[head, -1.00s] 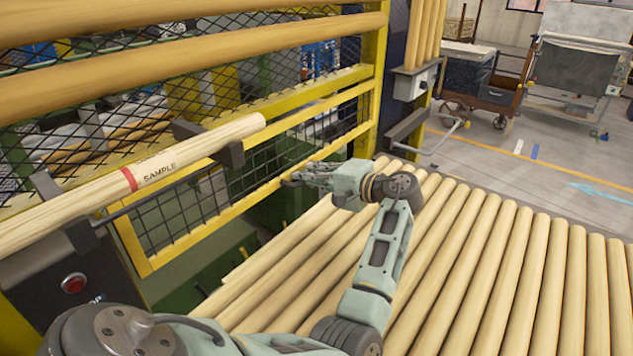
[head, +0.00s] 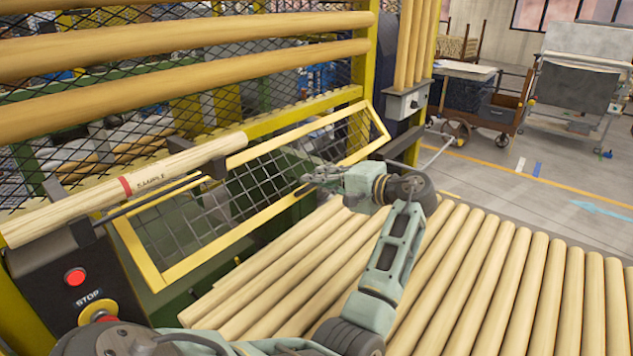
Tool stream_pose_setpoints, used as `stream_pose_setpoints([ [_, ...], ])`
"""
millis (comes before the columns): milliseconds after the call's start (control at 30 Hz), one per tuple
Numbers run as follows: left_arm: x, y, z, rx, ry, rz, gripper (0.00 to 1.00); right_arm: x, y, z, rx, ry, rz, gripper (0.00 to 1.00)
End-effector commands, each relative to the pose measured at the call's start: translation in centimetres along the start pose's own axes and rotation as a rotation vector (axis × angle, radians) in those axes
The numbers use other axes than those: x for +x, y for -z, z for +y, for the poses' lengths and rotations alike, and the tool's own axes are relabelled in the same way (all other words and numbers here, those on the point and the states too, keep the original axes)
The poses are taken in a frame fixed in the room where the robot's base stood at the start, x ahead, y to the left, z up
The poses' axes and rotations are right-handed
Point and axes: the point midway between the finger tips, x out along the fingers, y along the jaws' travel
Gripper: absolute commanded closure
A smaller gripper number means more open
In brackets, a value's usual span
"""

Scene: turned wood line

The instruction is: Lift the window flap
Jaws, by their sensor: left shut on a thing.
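The window flap (head: 262,262) is a yellow frame with dark wire mesh, set in the guard to the left of the wooden rollers. It tilts outward, its lower edge swung towards me and away from the opening. My left gripper (head: 312,181) is at the flap's lower edge, right of its middle, and is shut on it. The fingers are small in the picture and partly merge with the frame. Green machinery shows dimly behind the mesh. My right gripper is out of view.
A control box with a lit red lamp (head: 75,277) and a stop button stands at left. Wooden rods (head: 480,260) fill the right foreground. A cart (head: 490,100) stands behind.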

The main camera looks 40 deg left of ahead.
Motion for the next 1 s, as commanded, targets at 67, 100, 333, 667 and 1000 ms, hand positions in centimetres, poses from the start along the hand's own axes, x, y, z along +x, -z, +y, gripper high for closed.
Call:
stream_pose_setpoints([
  [67, -0.4, 0.1, 0.0, -0.004, -0.003, 0.004, 1.0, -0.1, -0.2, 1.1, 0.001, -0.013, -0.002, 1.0],
  [100, -0.4, 0.1, -0.1, -0.004, -0.003, 0.004, 1.0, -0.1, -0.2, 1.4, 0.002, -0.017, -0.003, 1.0],
  [333, -0.5, 0.1, -0.1, -0.006, -0.002, 0.005, 1.0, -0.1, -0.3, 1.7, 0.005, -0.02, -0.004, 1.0],
  [667, -0.4, 0.1, -0.2, -0.005, -0.001, 0.005, 0.76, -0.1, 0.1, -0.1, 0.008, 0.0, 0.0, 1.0],
  [1000, -0.3, 0.1, -0.2, -0.003, 0.0, 0.003, 0.7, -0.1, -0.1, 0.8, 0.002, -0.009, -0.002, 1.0],
])
